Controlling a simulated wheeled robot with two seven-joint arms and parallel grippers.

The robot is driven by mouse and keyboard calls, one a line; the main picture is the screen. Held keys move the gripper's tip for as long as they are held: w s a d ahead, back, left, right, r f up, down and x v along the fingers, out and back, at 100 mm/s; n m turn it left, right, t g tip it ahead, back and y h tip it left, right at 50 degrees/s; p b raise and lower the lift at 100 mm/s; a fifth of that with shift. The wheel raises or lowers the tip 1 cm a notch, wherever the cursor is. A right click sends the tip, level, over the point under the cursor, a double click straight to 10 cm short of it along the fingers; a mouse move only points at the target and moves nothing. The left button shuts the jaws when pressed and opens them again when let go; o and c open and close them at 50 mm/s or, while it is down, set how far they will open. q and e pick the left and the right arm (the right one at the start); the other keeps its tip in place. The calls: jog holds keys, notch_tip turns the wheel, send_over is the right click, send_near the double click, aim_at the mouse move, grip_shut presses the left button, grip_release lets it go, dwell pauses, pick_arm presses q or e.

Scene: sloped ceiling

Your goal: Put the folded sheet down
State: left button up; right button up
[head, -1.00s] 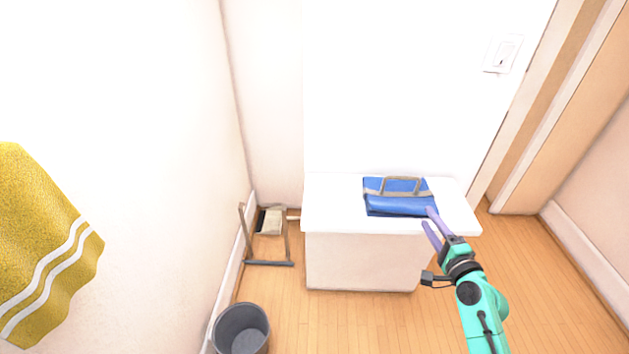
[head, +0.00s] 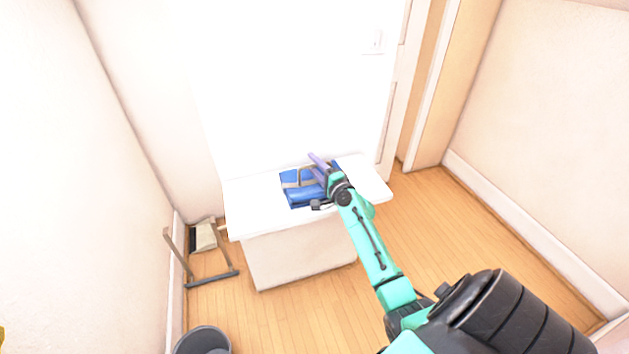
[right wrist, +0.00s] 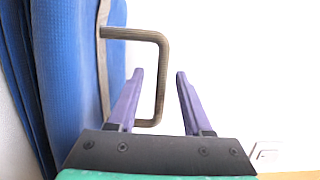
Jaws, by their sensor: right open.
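The folded sheet (head: 300,196) is a blue bundle with a grey-brown band and handle, lying on the white top of a low block (head: 245,212). In the right wrist view the blue sheet (right wrist: 70,75) fills the left side, and its squared handle (right wrist: 161,75) sticks out from the band. My right gripper (head: 319,163) is open over the right part of the sheet. In the right wrist view its purple fingers (right wrist: 160,85) stand either side of the handle's outer bar, with a gap to the right finger. My left gripper is out of view.
A grey bucket (head: 203,341) stands on the floor at the lower left. A dustpan-like tool (head: 204,236) and a dark metal frame (head: 211,280) are left of the block. A wall switch (head: 373,42) is above. The wooden floor on the right is clear.

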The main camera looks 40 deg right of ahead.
jog(key=shift+s, duration=0.1)
grip_shut()
dwell(1.2)
